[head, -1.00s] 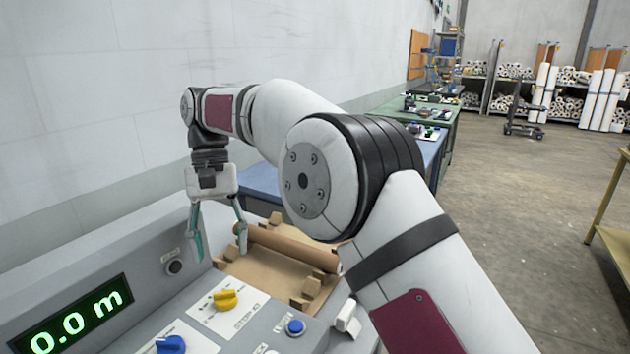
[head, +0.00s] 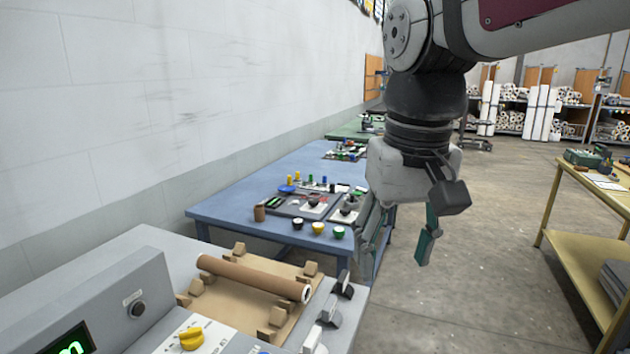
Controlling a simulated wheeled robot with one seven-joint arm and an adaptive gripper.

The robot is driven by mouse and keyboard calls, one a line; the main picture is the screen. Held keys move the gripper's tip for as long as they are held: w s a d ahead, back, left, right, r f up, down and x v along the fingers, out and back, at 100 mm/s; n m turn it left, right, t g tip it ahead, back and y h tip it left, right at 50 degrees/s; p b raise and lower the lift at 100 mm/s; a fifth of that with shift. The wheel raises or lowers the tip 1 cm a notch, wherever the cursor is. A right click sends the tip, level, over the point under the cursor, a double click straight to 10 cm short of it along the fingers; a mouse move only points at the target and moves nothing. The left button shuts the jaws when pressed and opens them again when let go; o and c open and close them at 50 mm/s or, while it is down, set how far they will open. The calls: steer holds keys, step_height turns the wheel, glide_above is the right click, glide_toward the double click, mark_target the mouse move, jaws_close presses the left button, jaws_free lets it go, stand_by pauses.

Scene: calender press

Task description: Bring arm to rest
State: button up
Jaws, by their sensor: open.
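My gripper (head: 398,245) hangs pointing down at the right of the middle in the head view. Its two greenish fingers are apart with nothing between them. It is above and to the right of the grey press (head: 150,290), clear of it, over the floor side. My arm comes in from the upper right. On the press, a brown roll (head: 250,278) lies across wooden cradles on a brown board. The yellow selector knob (head: 191,338) and a small dark button show on the panel. The green display is mostly cut off at the lower left.
A blue table (head: 230,205) with a tray, cups and small coloured parts stands behind the press. A yellow-framed bench (head: 575,237) stands at the right. Racks of white rolls (head: 540,110) line the far wall. Open floor (head: 480,270) lies between the press and the bench.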

steer(key=s+d+f+t, duration=0.1)
steer(key=s+d+f, duration=0.2)
steer(key=s+d, duration=0.2)
steer(key=s+d+f+m+t+p, duration=0.1)
steer(key=s+d+f, duration=0.2)
steer(key=s, duration=0.5)
steer(key=shift+s+d+f+m+t, duration=0.15)
steer(key=shift+d+f+m+t, duration=0.2)
steer(key=shift+d, duration=0.5)
steer(key=shift+r, duration=0.15)
